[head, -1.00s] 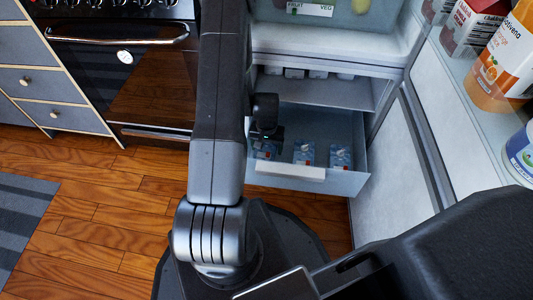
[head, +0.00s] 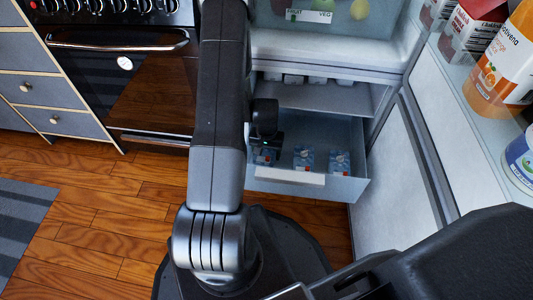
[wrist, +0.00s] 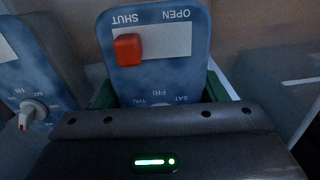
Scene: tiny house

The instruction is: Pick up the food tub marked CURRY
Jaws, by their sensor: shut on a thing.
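Three blue-lidded food tubs sit in the pulled-out fridge drawer (head: 350,187) in the head view: a left one (head: 264,156), a middle one (head: 304,159) and a right one (head: 340,162). My gripper (wrist: 160,92) is shut on a tub (wrist: 157,72) in the wrist view, its green fingers at either side. This tub's lid has a white OPEN/SHUT strip, a red slider and upside-down day letters. In the head view my gripper (head: 265,138) is at the left tub, partly hidden by my arm. No CURRY marking is readable.
A neighbouring tub (wrist: 30,80) with a dial stands close by in the wrist view. The open fridge door (head: 405,160) bounds the right, with a juice bottle (head: 505,65) on its shelf. An oven (head: 125,85) is at left.

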